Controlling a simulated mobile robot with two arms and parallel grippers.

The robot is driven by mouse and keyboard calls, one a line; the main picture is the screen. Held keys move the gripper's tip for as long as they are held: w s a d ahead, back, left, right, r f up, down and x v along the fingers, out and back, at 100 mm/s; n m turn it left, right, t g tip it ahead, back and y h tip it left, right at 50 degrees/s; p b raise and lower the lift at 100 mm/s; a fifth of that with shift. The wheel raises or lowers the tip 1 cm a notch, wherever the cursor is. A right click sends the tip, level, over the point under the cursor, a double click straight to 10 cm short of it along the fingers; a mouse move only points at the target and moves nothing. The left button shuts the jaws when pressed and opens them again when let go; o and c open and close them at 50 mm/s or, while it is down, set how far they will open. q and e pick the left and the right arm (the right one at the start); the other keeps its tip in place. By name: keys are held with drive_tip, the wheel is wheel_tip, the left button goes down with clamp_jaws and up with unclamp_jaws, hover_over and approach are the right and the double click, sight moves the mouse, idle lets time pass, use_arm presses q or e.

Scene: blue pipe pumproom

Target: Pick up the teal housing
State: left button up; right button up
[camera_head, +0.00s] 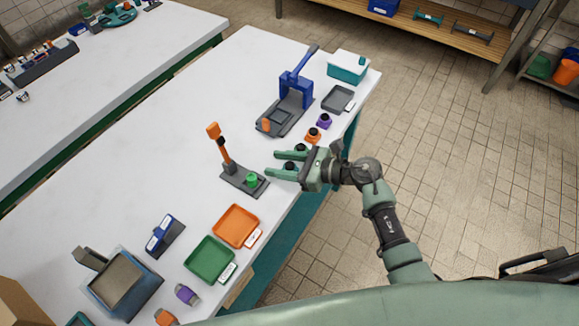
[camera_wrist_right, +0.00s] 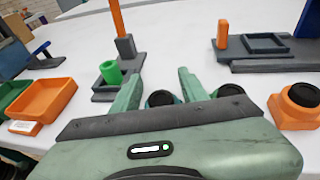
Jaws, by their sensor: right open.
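Two round black-topped pieces stand by my right gripper (camera_head: 272,164). One teal housing (camera_wrist_right: 160,99) lies between the open fingers; in the head view its dark top (camera_head: 289,166) shows between them. A second dark-topped piece (camera_wrist_right: 230,90) is just outside the finger on the right in the wrist view, and its top shows in the head view (camera_head: 300,148). The lower bodies of both are mostly hidden by the gripper, with some teal showing. My right gripper also shows in the wrist view (camera_wrist_right: 160,75), open and low over the table. My left gripper is not in view.
An orange housing (camera_head: 313,135) and a purple one (camera_head: 324,120) stand beyond the gripper. A fixture with an orange handle (camera_head: 226,149) and green cylinder (camera_head: 252,179) is ahead of the fingertips. Orange tray (camera_head: 236,226), green tray (camera_head: 210,260) and blue press (camera_head: 296,88) stand nearby.

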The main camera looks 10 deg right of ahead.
clamp_jaws()
